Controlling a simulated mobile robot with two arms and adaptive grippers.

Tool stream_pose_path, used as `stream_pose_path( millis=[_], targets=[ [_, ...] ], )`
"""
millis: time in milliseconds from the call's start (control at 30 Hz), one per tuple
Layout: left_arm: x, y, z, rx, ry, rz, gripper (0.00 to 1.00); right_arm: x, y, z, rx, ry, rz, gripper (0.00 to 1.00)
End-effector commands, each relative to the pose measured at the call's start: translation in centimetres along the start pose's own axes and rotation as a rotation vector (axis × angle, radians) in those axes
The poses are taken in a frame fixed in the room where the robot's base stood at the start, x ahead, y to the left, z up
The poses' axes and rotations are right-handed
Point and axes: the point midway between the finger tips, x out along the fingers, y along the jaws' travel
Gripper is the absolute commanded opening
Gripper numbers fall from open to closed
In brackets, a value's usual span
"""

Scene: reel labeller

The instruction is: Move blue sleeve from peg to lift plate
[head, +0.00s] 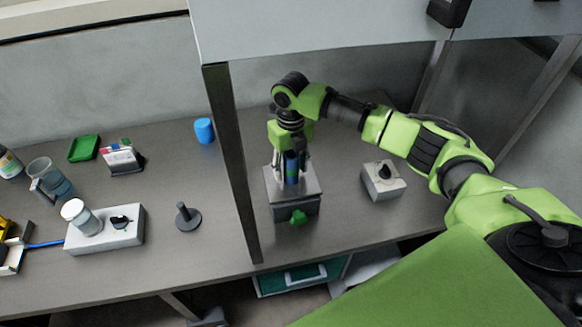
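The blue sleeve (291,168) is upright between the fingers of my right gripper (291,175), at the lift plate. The lift plate (309,187) is a metal plate on a grey box with a green knob in front. My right gripper points down, with a finger on each side of the sleeve. I cannot tell whether the fingers press on it or stand a little apart. The sleeve's upper part is hidden by the gripper. The black peg (184,212) on its round base stands bare to the left, beyond the dark post. My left gripper is not in view.
A dark upright post (233,165) stands close left of the lift box. A grey box with a black knob (383,180) stands to the right. A blue cylinder (204,131) is at the back. At left are a white switch box (105,232), a jug (52,181) and a green tray (84,149).

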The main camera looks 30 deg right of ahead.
Motion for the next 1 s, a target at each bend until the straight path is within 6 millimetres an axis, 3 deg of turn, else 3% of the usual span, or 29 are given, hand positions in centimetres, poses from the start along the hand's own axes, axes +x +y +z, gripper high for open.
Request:
stream_pose_path(
  millis=[267,700,1000],
  targets=[
    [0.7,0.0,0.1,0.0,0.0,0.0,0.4,-1.5,-0.1,0.2,0.0,-0.005,0.0,0.46],
    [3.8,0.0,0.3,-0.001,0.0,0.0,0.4,-10.2,0.0,0.1,0.0,-0.004,0.001,0.46],
    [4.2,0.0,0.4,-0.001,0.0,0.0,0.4,-12.3,0.0,0.1,0.001,-0.001,0.0,0.46]
  ],
)
